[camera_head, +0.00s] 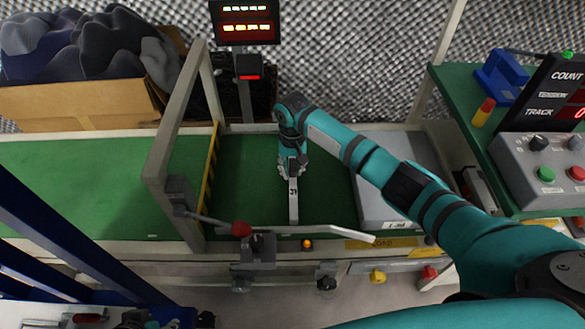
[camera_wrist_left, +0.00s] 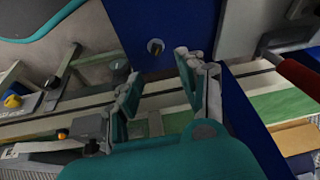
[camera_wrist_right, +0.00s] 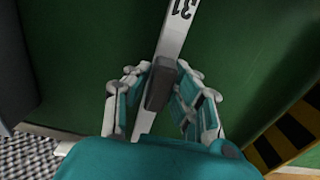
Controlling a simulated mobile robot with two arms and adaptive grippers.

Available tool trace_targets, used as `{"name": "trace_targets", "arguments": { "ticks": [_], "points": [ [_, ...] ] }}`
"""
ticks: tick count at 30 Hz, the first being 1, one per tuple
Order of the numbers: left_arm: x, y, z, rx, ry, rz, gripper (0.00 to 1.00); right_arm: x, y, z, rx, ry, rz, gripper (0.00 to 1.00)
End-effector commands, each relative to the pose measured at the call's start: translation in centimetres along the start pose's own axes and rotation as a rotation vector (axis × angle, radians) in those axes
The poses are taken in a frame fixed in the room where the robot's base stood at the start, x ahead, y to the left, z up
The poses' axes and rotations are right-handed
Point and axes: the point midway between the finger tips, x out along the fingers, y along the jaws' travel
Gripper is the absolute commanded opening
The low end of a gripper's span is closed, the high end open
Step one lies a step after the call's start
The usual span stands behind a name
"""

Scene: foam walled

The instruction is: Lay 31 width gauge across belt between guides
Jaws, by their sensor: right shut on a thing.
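The 31 width gauge (camera_head: 293,203) is a pale flat bar with a dark grip block. It extends over the green belt (camera_head: 250,180) from my right gripper (camera_head: 291,172) towards the front guide. In the right wrist view, my right gripper (camera_wrist_right: 160,84) is shut on the gauge at its block, and the number 31 shows on the bar (camera_wrist_right: 174,35). I cannot tell whether the bar touches the belt. My left gripper (camera_wrist_left: 158,88) is open and empty in the left wrist view, away from the gauge.
A grey frame post (camera_head: 165,140) and a red-knobbed lever (camera_head: 241,229) stand left of the gauge. A grey plate (camera_head: 375,205) lies to its right. A display (camera_head: 245,22) stands behind, and a control box (camera_head: 540,160) sits at right. The belt beside the gauge is clear.

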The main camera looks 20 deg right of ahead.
Motion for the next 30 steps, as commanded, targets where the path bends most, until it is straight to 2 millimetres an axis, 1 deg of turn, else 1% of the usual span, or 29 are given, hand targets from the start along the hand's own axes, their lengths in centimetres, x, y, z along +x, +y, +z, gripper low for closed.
{"name": "trace_targets", "arguments": {
  "ticks": [3,4,9,17,20,23,27,30],
  "points": [
    [-0.1,0.0,0.1,0.0,-0.007,0.0,0.4,0.1,0.0,0.0,0.0,0.0,-0.001,0.0],
    [-0.1,0.0,0.2,0.0,-0.011,0.0,0.4,0.2,0.0,0.0,0.0,-0.001,0.0,0.23],
    [-0.1,0.0,0.2,0.0,-0.011,0.0,0.4,0.2,0.0,0.0,0.0,0.0,0.0,0.45],
    [0.0,0.0,0.2,-0.001,-0.01,-0.001,0.4,0.1,0.0,0.0,0.0,0.0,0.0,0.45],
    [-0.2,0.0,0.0,-0.001,-0.003,0.0,0.4,-0.6,0.0,0.0,0.0,0.001,-0.001,0.45],
    [-0.8,-0.1,0.0,-0.001,-0.015,-0.001,0.4,-2.1,-0.1,-0.1,-0.001,0.002,-0.002,0.45],
    [-1.9,-0.1,0.6,-0.002,-0.055,-0.001,0.4,-5.2,-0.1,-0.1,-0.001,0.002,-0.003,0.45],
    [-2.6,-0.1,0.2,-0.002,-0.048,-0.001,0.4,-7.4,-0.1,-0.1,0.0,0.002,-0.002,0.45]
  ]
}}
